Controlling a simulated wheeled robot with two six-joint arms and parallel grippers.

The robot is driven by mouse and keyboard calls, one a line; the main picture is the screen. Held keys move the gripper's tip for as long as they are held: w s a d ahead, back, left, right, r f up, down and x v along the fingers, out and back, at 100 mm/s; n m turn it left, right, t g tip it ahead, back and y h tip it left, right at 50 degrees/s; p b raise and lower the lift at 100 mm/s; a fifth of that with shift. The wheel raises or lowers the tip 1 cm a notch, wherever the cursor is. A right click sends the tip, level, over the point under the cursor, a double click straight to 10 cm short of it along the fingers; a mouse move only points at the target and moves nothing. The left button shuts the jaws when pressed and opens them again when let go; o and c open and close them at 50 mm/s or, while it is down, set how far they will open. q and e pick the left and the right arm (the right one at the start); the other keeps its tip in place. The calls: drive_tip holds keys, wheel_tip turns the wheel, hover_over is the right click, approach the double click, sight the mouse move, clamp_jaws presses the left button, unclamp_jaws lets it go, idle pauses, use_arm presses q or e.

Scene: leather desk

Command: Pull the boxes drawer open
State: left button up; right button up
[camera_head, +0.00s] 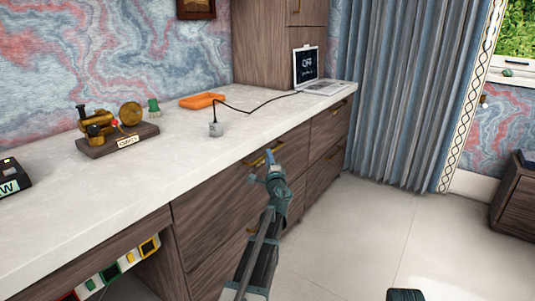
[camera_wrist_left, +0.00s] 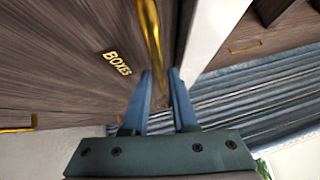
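The boxes drawer (camera_head: 222,175) is a brown wood-grain front under the white desktop, and looks flush with its neighbours. In the left wrist view its front (camera_wrist_left: 60,60) carries a gold "BOXES" label (camera_wrist_left: 117,63). Its gold bar handle (camera_head: 254,160) also shows in the left wrist view (camera_wrist_left: 152,35). My left gripper (camera_head: 270,156) is at the handle. In the left wrist view the blue fingers of the left gripper (camera_wrist_left: 162,78) stand apart, with the handle's near end between their tips. Whether they touch it I cannot tell.
More drawers (camera_head: 330,125) are to the right, beside a blue curtain (camera_head: 410,90). The floor (camera_head: 365,230) in front is clear.

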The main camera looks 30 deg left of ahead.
use_arm(q)
drive_tip(key=shift+x, duration=1.2)
clamp_jaws()
idle(0.6)
